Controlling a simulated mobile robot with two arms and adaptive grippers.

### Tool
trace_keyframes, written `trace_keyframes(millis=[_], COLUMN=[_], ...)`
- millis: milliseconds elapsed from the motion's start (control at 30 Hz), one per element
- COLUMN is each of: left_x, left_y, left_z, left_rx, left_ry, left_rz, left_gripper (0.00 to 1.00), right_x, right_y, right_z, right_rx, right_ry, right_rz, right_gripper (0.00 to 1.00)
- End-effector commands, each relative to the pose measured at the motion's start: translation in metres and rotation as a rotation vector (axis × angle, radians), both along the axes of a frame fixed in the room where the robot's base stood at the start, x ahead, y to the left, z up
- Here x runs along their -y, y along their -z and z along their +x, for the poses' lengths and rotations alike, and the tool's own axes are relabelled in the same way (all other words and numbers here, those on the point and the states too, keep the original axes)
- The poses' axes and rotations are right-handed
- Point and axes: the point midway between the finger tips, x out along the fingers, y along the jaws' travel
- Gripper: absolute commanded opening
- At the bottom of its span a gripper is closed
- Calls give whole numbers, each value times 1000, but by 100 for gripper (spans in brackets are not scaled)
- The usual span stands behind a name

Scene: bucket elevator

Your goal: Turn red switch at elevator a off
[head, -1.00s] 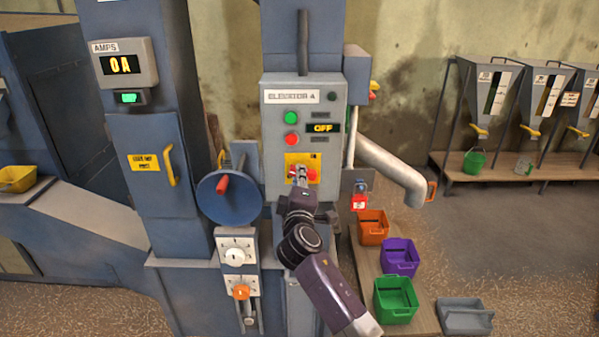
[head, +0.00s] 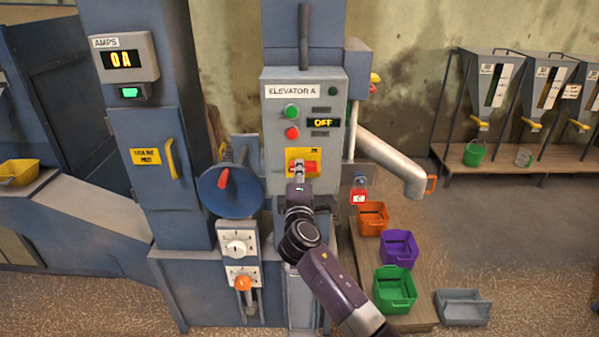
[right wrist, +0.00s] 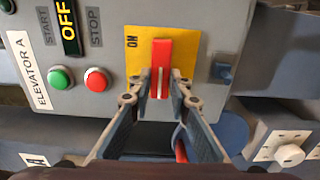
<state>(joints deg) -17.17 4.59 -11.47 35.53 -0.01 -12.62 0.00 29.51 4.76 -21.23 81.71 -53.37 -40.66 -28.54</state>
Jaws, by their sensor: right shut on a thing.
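The red switch (head: 308,167) is a bar handle on a yellow plate (head: 292,156), low on the grey elevator A panel (head: 272,140). In the head view the bar lies level. In the right wrist view the same red switch (right wrist: 161,58) stands upright in the picture, beside the "ON" mark on the yellow plate (right wrist: 137,62). My right gripper (head: 299,170) is at the switch. In the right wrist view its fingertips (right wrist: 160,84) close on the near end of the bar, one on each side. The panel display (head: 323,123) reads "OFF". My left gripper is out of view.
Green (head: 291,110) and red (head: 292,133) push buttons sit above the switch. A blue handwheel (head: 230,190) stands left of the panel. A red padlock (head: 358,196) hangs at right, above orange, purple and green (head: 394,289) bins. Floor at right is partly clear.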

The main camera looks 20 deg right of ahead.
Motion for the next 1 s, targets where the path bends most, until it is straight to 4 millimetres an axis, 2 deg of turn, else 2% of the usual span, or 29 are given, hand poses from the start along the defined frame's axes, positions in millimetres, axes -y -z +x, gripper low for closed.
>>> trace_keyframes(millis=[67, 100, 233, 533, 667, 767, 1000], left_x=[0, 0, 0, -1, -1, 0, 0], left_y=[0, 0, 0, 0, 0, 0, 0], left_z=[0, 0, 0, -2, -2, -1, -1], left_rx=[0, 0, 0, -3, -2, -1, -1], left_ry=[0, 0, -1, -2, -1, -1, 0], left_rz=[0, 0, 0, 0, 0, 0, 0], left_gripper=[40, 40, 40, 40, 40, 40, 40], right_x=[0, 0, 0, 0, -3, -6, -20], right_y=[2, 2, 2, 1, 2, 2, 2], right_z=[0, 0, 0, -1, -8, -21, -67], right_rx=[-4, -4, -3, -1, -2, -2, -3], right_ry=[-1, -1, 0, 0, -1, -1, -2], right_rz=[-3, -3, -2, -1, 0, 2, 1], right_gripper=[0, 19, 34, 35, 35, 35, 35])
